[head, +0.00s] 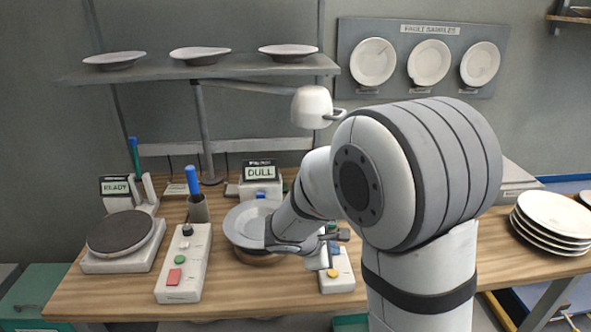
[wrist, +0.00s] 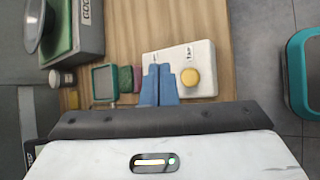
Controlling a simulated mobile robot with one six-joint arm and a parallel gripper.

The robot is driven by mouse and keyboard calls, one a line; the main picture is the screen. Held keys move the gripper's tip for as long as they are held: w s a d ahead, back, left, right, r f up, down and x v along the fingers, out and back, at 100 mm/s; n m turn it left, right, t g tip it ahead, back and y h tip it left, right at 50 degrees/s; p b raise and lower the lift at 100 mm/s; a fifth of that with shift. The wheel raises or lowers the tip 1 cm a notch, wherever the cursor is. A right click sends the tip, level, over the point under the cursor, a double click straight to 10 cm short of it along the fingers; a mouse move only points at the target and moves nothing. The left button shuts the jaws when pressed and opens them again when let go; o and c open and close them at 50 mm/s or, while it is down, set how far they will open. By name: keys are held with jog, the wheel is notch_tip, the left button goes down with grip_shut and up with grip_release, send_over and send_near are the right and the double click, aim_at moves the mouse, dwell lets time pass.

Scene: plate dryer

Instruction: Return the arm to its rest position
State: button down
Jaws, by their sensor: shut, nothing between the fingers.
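My gripper (head: 330,242) is in front of my arm's forearm in the head view, low over the right part of the workbench, beside a white button box (head: 338,272). In the wrist view its two blue fingertips (wrist: 158,70) are together with nothing between them, overlapping the view of the white button box with a yellow button (wrist: 190,77). A grey plate (head: 242,222) sits on a round brown base to the left of the gripper, partly hidden by my arm.
A "DULL" display (head: 260,172) stands behind. A plate stack (head: 550,222) is far right. A lamp (head: 312,106) hangs above.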

jog(key=s+d+r+m+g+y, duration=0.1)
jog(key=s+d+r+m, duration=0.15)
jog(key=s+m, duration=0.3)
jog(key=s+d+r+m+g+y, duration=0.2)
jog(key=s+r+m, duration=0.2)
jog(key=s, duration=0.2)
jog(key=s+a+r+m+y, duration=0.2)
jog(key=s+m, duration=0.4)
jog(key=s, duration=0.3)
jog(key=a+y, duration=0.1)
jog(key=y, duration=0.1)
jog(key=shift+a+r+t+y, duration=0.3)
jog(key=shift+r+t, duration=0.1)
